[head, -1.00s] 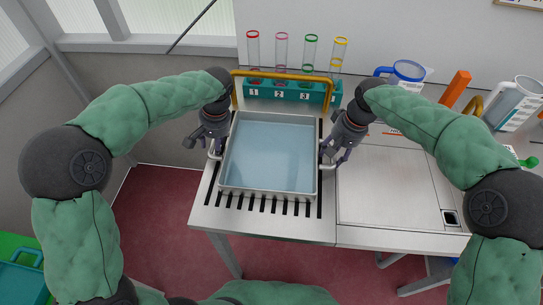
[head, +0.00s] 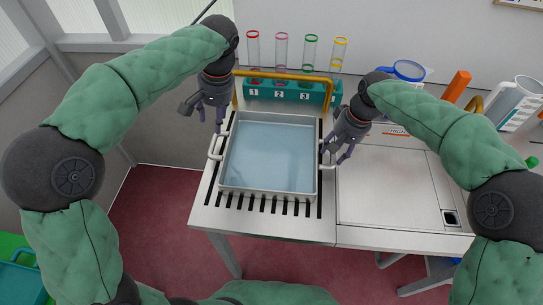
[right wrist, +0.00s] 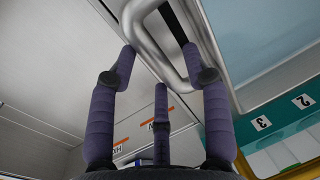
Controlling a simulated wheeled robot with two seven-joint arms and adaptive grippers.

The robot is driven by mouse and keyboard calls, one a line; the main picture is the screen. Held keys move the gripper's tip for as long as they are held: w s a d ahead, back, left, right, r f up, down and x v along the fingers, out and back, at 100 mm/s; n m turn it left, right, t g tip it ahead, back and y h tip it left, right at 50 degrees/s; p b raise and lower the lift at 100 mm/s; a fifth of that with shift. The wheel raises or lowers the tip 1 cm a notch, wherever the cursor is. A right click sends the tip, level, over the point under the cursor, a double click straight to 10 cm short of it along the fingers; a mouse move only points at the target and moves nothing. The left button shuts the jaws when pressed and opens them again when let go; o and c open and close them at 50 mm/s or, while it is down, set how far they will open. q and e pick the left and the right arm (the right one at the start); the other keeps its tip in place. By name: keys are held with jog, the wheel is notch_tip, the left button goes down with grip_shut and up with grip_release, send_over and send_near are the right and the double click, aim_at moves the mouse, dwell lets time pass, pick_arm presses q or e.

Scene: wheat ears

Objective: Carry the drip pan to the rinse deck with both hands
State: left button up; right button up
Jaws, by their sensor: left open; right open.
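The drip pan (head: 270,194) is a pale, square pan with bluish water in it. It sits level on a slotted deck (head: 235,203), which I take to be the rinse deck. My left gripper (head: 211,128) is open and empty, raised above and apart from the pan's left handle (head: 214,147). My right gripper (head: 336,158) is open beside the right handle (head: 325,160). In the right wrist view the handle (right wrist: 150,35) lies just past the spread fingers (right wrist: 159,60); I cannot tell whether they touch it.
A teal rack (head: 290,92) with several glass tubes stands behind the pan, with a yellow bar (head: 285,75) in front. A blue-rimmed jug (head: 408,70) and a clear measuring jug (head: 518,95) stand at right. The flat counter (head: 385,195) right of the deck is clear.

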notch_tip(320, 180, up, 10)
jog(key=d, duration=0.2)
jog(key=shift+r, duration=0.15)
notch_tip(320, 180, up, 14)
jog(key=p, duration=1.4)
dwell(0.4)
dwell(0.4)
